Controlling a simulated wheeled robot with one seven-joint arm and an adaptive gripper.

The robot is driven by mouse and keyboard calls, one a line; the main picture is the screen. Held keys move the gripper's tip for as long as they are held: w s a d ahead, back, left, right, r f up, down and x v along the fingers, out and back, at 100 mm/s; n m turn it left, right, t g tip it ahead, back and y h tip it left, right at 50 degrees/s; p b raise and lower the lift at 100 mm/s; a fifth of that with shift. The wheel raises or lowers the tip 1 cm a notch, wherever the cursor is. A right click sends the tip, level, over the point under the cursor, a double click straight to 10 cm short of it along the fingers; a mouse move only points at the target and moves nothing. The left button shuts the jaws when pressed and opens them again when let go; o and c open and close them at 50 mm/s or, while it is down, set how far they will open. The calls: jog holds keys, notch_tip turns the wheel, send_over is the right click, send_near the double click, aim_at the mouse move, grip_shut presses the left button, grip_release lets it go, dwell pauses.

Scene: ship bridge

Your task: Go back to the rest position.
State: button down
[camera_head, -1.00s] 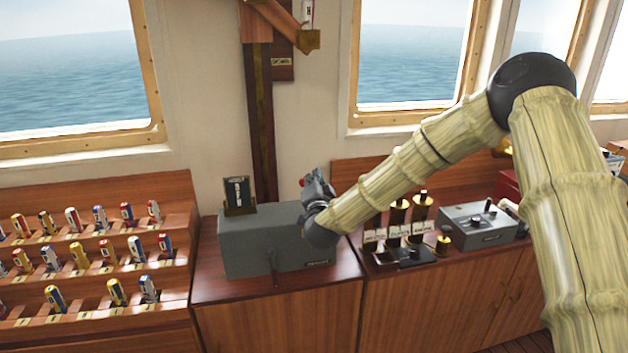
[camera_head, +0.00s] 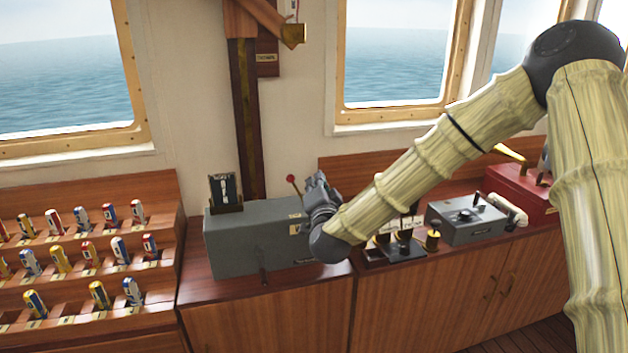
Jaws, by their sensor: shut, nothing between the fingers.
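My gripper (camera_head: 318,190) is at the end of my bamboo-textured arm, in the middle of the head view. It is shut and appears empty, though my wrist partly hides the fingers. It is in front of the right end of a grey box (camera_head: 245,245) on the wooden counter. I cannot tell whether it touches the box. A lever with a red knob (camera_head: 290,179) shows just left of the gripper.
A wooden rack (camera_head: 90,295) with several coloured cylinders stands at the left. A small dark framed card (camera_head: 224,188) stands on the grey box. Right of my wrist are brass-topped levers, a grey control box (camera_head: 466,222) and a red case (camera_head: 520,192). Windows are behind.

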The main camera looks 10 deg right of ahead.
jog(key=shift+s, duration=0.45)
jog(key=shift+a+f, duration=0.1)
jog(key=s+a+f+n+g+y, duration=0.1)
jog(key=s+f+n+g, duration=0.15)
jog(key=s+f, duration=0.65)
jog(key=s+a+f+n+g+y, duration=0.1)
jog(key=s+f+n+g, duration=0.2)
jog(key=f, duration=1.2)
jog(key=s+a+f+n+g+y, duration=0.15)
jog(key=s+f+g, duration=0.25)
jog(key=s+f, duration=0.55)
jog(key=s+d+f+n+g, duration=0.1)
jog(key=s+d+f+g, duration=0.1)
jog(key=s+f, duration=0.4)
jog(key=s+d+f+n+g+h, duration=0.1)
jog(key=s+f, duration=0.5)
jog(key=s, duration=0.8)
jog(key=s+d+f+n+g+h, duration=0.1)
jog(key=s+d+f+g, duration=0.4)
jog(key=s, duration=0.5)
jog(key=shift+s+f+n+g, duration=0.3)
jog(key=shift+f+n+g, duration=0.2)
jog(key=shift+n+g, duration=0.3)
